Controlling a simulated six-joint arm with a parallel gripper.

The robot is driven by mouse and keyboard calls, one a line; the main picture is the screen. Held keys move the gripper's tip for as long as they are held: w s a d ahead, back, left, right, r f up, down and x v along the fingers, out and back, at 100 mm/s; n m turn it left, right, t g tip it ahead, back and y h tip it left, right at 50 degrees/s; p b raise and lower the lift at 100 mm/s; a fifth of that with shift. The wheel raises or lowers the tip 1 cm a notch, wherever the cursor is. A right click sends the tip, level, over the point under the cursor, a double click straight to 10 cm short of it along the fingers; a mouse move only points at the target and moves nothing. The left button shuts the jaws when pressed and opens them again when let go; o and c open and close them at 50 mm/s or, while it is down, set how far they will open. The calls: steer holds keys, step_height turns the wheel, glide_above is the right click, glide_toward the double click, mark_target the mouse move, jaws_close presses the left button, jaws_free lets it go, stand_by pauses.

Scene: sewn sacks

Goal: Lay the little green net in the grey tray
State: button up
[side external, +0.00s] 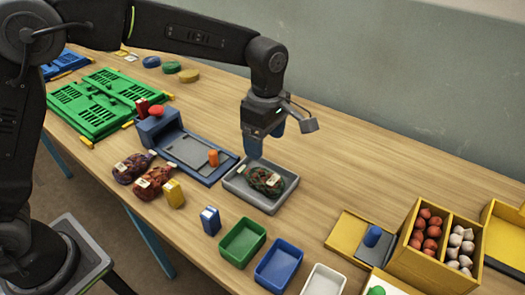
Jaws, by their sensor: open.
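The little green net (264,181), dark with a pale tag, lies inside the grey tray (282,202) on the table. My gripper (264,146) hangs just above and behind the tray, pointing down. Its blue fingers are apart from the net as far as I can see, and it is open. Part of the fingers is hidden from this side.
Two dark red nets (154,182) lie left of the tray, beside a blue scale-like stand (205,175). Green (243,262) and blue (278,264) trays stand in front. A yellow divided box (408,252) is at the right. The back right table is clear.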

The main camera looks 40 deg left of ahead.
steer(key=shift+r, duration=0.3)
steer(key=s+a+r+m+t, duration=0.3)
steer(key=s+a+r+m, duration=0.6)
steer(key=s+a+r, duration=0.1)
steer(key=s+a+f+m+t, duration=0.1)
steer(key=s+a+m, duration=0.2)
steer(key=s, duration=0.3)
steer(key=s+a+f+m+t, duration=0.1)
steer(key=s+a+m+t, duration=0.1)
steer(key=s+m, duration=0.4)
steer(key=shift+s+a, duration=0.55)
steer(key=shift+s, duration=0.05)
steer(key=shift+c, duration=0.2)
